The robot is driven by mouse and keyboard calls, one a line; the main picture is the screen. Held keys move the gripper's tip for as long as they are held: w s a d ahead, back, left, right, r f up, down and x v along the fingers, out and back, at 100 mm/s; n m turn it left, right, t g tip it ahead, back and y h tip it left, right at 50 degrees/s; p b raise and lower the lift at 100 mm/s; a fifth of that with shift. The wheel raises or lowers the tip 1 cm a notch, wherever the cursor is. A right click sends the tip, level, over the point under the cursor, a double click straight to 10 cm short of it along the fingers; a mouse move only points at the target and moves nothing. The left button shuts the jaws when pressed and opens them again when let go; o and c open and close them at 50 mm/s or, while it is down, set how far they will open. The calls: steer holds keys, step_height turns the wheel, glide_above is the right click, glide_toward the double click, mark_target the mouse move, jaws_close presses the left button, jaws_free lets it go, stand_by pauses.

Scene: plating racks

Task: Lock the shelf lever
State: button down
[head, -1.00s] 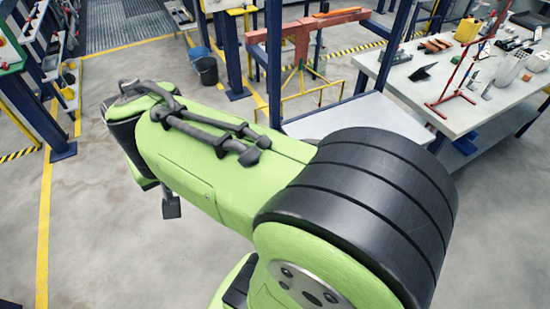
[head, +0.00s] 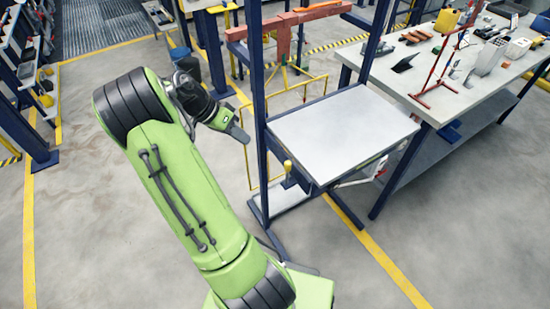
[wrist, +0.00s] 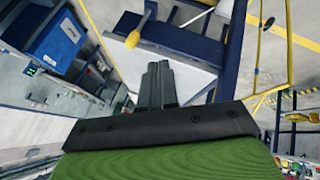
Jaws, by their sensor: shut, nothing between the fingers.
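The shelf (head: 345,128) is a pale flat panel in a dark blue upright frame, right of centre in the head view. In the wrist view the yellow lever handle (wrist: 134,38) is above and left of my fingertips, with a clear gap in the picture. My gripper (head: 240,134) is left of the frame in the head view, apart from the lever. In the wrist view my gripper (wrist: 158,66) has its dark fingers together and empty.
A blue frame post (head: 259,110) stands between my gripper and the shelf. A cluttered worktable (head: 440,100) is to the right. An orange-red beam (head: 290,22) is behind the shelf. The floor in front is clear.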

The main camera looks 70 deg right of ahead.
steer(key=b, duration=0.3)
glide_toward(287, 174)
steer(key=shift+s+d+f, duration=0.45)
steer(key=shift+d+f, duration=0.2)
steer(key=shift+d, duration=0.05)
steer(key=shift+s+d+f, duration=0.4)
steer(key=shift+d+f, duration=0.3)
